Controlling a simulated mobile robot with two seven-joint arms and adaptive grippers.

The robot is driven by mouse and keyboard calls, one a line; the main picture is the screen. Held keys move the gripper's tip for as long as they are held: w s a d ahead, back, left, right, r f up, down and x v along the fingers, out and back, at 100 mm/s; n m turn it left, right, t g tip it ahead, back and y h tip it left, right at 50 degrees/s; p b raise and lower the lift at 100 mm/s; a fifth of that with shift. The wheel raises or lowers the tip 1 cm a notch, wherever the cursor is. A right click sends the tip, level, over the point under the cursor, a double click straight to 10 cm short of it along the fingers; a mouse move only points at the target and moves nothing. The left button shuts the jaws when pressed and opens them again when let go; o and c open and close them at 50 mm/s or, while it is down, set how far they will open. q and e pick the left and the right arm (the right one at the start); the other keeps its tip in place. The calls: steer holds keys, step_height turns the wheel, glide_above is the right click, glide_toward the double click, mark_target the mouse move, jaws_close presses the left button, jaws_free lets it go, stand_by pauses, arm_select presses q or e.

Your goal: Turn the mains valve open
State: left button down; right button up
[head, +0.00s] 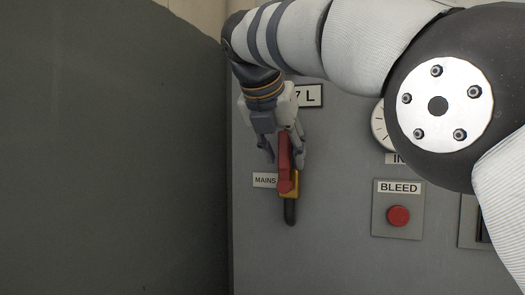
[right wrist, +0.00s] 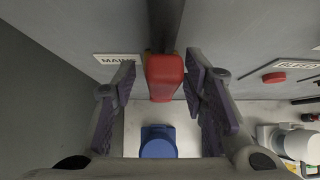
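The mains valve has a red lever (head: 285,160) on a brass-yellow body (head: 295,184), with a dark pipe end (head: 290,212) below. The lever stands about upright along the pipe, right of the "MAINS" label (head: 264,180). My right gripper (head: 284,158) points down at the lever from above. In the right wrist view, the red lever end (right wrist: 165,78) lies between the two spread fingers of the right gripper (right wrist: 161,76), with a gap on each side. The right gripper is open. My left gripper is not in view.
A red button (head: 398,216) under a "BLEED" label is on the grey panel (head: 330,240) to the right. A gauge (head: 379,128) is partly behind my arm. A dark grey surface (head: 110,150) fills the left. A blue object (right wrist: 158,143) shows below in the right wrist view.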

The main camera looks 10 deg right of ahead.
steer(key=v, duration=0.7)
steer(key=shift+r, duration=0.2)
steer(key=shift+s, duration=0.15)
